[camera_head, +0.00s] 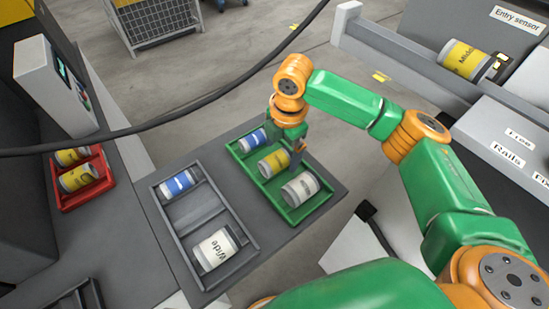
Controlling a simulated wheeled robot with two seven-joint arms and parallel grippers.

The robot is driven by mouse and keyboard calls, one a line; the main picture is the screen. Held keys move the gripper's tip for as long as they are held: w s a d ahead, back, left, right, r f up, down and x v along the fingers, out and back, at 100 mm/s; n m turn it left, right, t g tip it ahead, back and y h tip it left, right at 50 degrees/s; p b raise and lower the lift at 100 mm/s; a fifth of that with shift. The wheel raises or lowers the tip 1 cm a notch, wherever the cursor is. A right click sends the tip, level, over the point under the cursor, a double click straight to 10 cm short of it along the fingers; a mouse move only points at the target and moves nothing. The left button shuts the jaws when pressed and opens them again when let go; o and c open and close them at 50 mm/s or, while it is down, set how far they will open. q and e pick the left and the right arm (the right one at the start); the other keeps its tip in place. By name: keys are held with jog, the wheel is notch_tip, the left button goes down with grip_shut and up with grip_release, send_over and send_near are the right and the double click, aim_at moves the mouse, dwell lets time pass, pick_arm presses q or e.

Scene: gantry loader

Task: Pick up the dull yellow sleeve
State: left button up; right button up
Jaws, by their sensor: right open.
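A yellow sleeve (273,163) lies in the middle of the green tray (240,159), between a blue-and-white sleeve (252,140) and a pale sleeve (300,188). My right gripper (297,158) points down over the green tray, at the right end of the yellow sleeve. It is open and partly covers that end; I cannot tell whether it touches the sleeve. Other yellow sleeves lie in the red tray (81,202) and on the machine rail at the upper right (464,58). My left gripper is not in view.
A grey tray (172,232) beside the green one holds a blue-banded sleeve (178,183) and a white "Wide" sleeve (217,249). A dark cable (185,112) crosses the view. The "Entry sensor" machine (480,25) stands at the upper right.

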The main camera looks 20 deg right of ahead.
aim_at(278, 156)
jog(key=f, duration=0.2)
jog(key=w+f, duration=0.1)
jog(key=f, duration=0.1)
jog(key=shift+a+f+p, duration=0.2)
jog(key=shift+p, duration=0.15)
jog(key=shift+w+f, duration=0.2)
jog(key=shift+s+r, duration=0.1)
jog(key=shift+s, duration=0.1)
jog(key=c, duration=0.5)
grip_shut()
jog(key=shift+w+r, duration=0.1)
